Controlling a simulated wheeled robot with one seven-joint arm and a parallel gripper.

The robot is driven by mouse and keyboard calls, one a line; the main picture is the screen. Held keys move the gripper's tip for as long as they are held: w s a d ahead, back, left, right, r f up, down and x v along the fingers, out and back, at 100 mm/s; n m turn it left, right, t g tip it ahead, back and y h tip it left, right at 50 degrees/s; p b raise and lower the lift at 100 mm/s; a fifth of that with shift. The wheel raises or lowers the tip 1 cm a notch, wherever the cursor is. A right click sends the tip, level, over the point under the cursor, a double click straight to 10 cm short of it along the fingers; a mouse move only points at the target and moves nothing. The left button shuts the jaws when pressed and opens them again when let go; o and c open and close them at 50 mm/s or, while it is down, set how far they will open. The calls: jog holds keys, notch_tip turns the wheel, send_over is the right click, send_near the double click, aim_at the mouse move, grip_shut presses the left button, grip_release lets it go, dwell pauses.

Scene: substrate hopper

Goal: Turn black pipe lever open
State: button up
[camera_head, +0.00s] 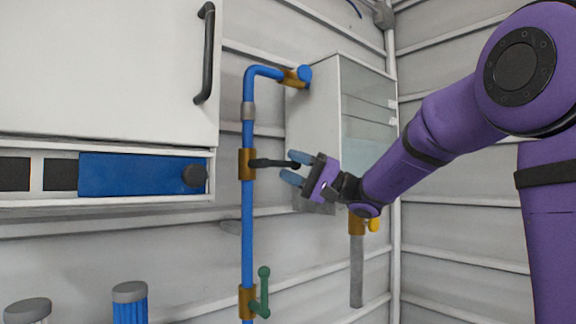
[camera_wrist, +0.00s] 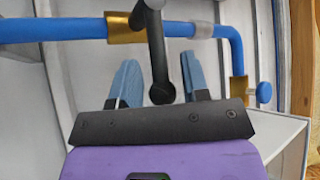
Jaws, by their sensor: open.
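The black lever (camera_head: 272,163) sticks out to the right from a brass valve (camera_head: 247,164) on the vertical blue pipe (camera_head: 248,213), roughly at right angles to the pipe. My gripper (camera_head: 295,167) is at the lever's free end, its blue fingers open. In the wrist view the black lever (camera_wrist: 156,50) reaches down between the two spread fingers (camera_wrist: 160,80), with gaps visible on both sides. The brass valve (camera_wrist: 121,28) also shows there on the blue pipe (camera_wrist: 60,29).
A green lever (camera_head: 264,290) sits on a lower brass valve of the same pipe. A white box with a clear front (camera_head: 330,110) stands behind my gripper. A white cabinet (camera_head: 110,70) with a black handle (camera_head: 205,55) is at left. A yellow-handled valve (camera_head: 373,224) hangs below the box.

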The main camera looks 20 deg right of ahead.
jog(key=shift+w+a+r, duration=0.2)
jog(key=shift+a+r, duration=0.05)
jog(key=shift+a, duration=0.35)
grip_shut()
